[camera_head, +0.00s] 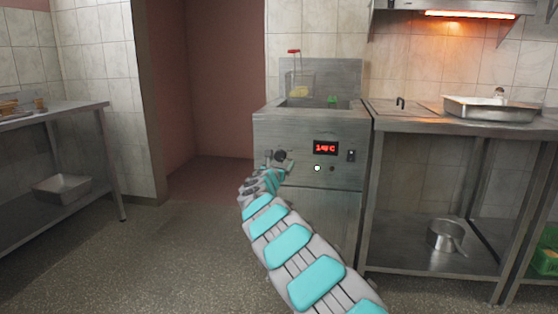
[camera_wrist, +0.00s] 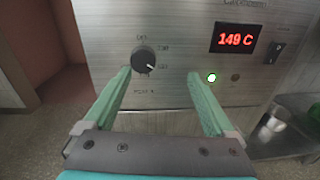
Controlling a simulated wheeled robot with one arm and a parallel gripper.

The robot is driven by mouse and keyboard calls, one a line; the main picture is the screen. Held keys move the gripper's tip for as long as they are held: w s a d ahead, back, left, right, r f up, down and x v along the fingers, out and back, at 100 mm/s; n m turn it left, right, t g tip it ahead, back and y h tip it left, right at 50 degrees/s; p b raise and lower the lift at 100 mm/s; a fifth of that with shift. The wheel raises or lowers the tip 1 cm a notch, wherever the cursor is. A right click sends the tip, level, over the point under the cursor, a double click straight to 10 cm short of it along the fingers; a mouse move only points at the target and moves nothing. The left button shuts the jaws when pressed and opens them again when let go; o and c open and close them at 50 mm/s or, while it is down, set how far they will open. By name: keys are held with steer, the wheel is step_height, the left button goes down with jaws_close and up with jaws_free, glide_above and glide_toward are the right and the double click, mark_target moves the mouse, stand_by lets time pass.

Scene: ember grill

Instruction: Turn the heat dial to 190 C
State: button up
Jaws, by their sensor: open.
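The heat dial (camera_wrist: 144,61) is a dark round knob on the brushed steel front of the fryer (camera_head: 262,126), with a white pointer mark aimed to the lower right. The red display (camera_wrist: 234,39) reads 149 C in the wrist view; it also shows in the head view (camera_head: 326,148). My gripper (camera_wrist: 158,76) is open, with its two green fingers pointing at the panel. The dial appears between the fingers, nearer the left one. I cannot tell whether either finger touches it. In the head view my gripper (camera_head: 278,166) is close to the dial.
A lit white-green lamp (camera_wrist: 212,77) and a dark lamp (camera_wrist: 236,77) sit right of the dial. A rocker switch (camera_wrist: 277,52) is beside the display. A basket with a red handle (camera_head: 294,52) stands at the fryer's back. A steel table (camera_head: 410,124) adjoins on the right.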

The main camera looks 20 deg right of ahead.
mark_target(279, 157)
steer(key=shift+n+t+y, duration=0.4)
steer(key=shift+n+y, duration=0.1)
steer(key=shift+n, duration=0.3)
steer(key=w, duration=0.2)
steer(key=w+f+p, duration=0.1)
steer(key=w, duration=0.1)
steer(key=shift+w, duration=0.35)
steer(key=shift+w+d+f+p, duration=0.2)
steer(key=shift+w+d+p, duration=0.1)
steer(key=shift+w+d, duration=0.15)
steer(key=shift+p+x, duration=0.4)
steer(key=shift+x, duration=0.55)
steer(key=shift+w+d, duration=0.35)
steer(key=shift+w, duration=0.15)
steer(key=shift+c, duration=0.3)
